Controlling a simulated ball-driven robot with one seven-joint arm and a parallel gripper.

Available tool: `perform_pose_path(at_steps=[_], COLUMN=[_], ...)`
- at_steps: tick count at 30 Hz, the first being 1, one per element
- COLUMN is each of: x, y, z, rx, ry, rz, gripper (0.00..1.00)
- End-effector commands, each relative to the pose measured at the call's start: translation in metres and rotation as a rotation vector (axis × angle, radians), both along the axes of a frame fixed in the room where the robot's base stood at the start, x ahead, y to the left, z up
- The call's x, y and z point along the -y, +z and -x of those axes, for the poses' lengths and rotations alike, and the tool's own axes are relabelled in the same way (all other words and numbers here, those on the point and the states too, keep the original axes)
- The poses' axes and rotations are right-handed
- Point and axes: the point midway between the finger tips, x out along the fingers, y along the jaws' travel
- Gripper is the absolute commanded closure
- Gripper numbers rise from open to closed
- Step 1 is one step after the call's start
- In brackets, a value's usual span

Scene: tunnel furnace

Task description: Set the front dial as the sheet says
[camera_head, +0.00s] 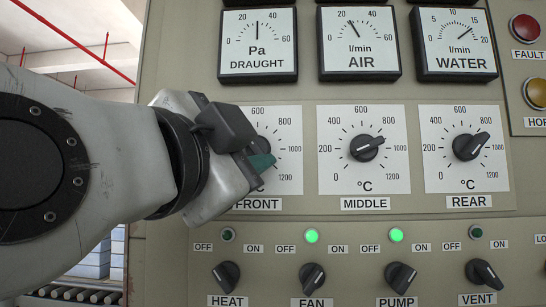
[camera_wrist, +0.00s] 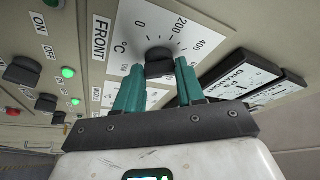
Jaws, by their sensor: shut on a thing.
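The front dial (camera_head: 264,148) is a black knob on a white °C scale plate marked up to 1200, mostly covered by my gripper in the head view. In the wrist view the knob (camera_wrist: 159,62) sits between the two teal fingers of my gripper (camera_wrist: 158,78), which are shut on it. The fingers (camera_head: 262,163) also show at the plate in the head view. The FRONT label (camera_wrist: 100,38) is beside the plate. The front dial's pointer is hidden, so its setting cannot be read. No sheet is in view.
The middle dial (camera_head: 367,148) and rear dial (camera_head: 470,146) both point between 800 and 1000. Gauges for draught (camera_head: 257,45), air (camera_head: 358,42) and water (camera_head: 454,40) are above. Below are several switches, with the fan lamp (camera_head: 312,236) and pump lamp (camera_head: 397,235) lit green.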

Motion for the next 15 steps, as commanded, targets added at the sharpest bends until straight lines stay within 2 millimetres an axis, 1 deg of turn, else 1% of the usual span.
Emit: perform_pose_path(at_steps=[6,15], x=[-0.0009,-0.0013], y=[0.0003,0.0007], z=[-0.0005,-0.0005], rx=[0.001,0.004], ry=[0.0,0.0], rz=[-0.125,-0.206], gripper=[0.92,0.92])
